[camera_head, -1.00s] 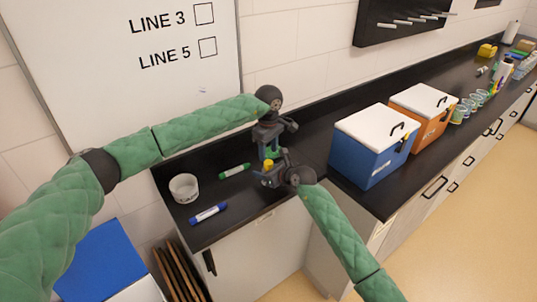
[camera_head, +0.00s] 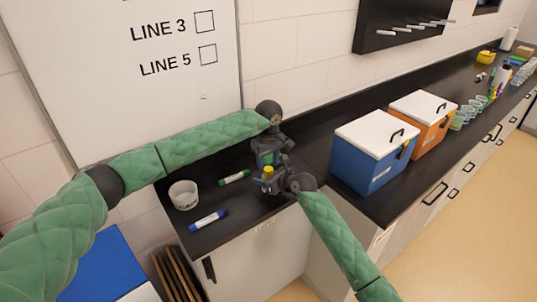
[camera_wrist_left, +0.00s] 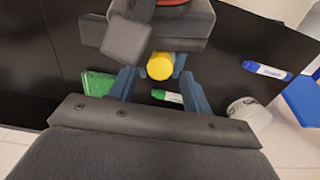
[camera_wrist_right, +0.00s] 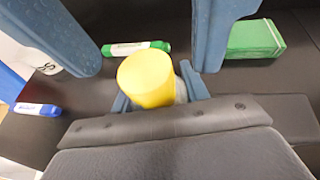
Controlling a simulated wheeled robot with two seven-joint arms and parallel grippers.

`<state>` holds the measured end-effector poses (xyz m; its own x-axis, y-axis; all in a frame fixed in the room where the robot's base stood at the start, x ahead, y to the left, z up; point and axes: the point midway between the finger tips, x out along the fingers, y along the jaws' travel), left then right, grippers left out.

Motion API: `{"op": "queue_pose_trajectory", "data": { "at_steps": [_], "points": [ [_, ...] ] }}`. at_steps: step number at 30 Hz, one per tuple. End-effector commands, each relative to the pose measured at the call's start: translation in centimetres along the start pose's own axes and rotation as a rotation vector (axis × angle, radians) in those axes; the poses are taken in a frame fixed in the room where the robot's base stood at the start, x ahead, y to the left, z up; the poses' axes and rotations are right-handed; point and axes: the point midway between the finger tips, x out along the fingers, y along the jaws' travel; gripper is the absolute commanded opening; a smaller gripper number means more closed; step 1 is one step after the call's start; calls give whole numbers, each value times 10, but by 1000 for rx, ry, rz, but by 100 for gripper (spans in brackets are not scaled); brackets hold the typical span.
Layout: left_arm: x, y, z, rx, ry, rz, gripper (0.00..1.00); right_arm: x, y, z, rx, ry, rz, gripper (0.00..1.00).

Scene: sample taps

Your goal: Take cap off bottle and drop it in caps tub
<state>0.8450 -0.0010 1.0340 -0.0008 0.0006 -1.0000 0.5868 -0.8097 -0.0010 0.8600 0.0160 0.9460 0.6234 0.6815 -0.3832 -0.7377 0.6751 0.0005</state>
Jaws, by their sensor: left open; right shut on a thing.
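A bottle with a yellow cap (camera_head: 268,172) is held in my right gripper (camera_head: 269,182), above the black bench. The cap is on top and looks large in the right wrist view (camera_wrist_right: 147,80); the bottle body is mostly hidden below it. My left gripper (camera_head: 268,160) is open just above and behind the cap. In the left wrist view the cap (camera_wrist_left: 160,66) shows between the left fingertips; I cannot tell whether they touch it. The caps tub (camera_head: 183,195), a small white round cup, stands at the left of the bench; its inside is not clear.
A green block (camera_wrist_right: 255,38) lies near my grippers. Blue (camera_head: 370,155) and orange (camera_head: 422,120) cooler boxes stand to the right.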

Motion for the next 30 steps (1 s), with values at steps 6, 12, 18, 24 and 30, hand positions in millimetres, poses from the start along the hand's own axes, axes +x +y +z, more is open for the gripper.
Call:
{"op": "queue_pose_trajectory", "data": {
  "at_steps": [6, 12, 18, 24, 30],
  "points": [
    [18, 0, 0, -2, 0, 1, 49, 0, 0, 0, 0, 0, 0, 0],
    [20, 0, 0, -2, 1, 1, 49, 0, 0, 0, 0, 0, 0, 0],
    [20, 0, 0, -1, 1, 1, 22, 0, 0, 0, 0, 0, 0, 0],
    [20, 0, 0, -1, 1, 1, 2, 0, 0, 0, 0, 0, 0, 0],
    [19, 0, 0, -63, 1, 1, 2, 0, 0, 0, 0, 0, 0, 0]
  ]
}}
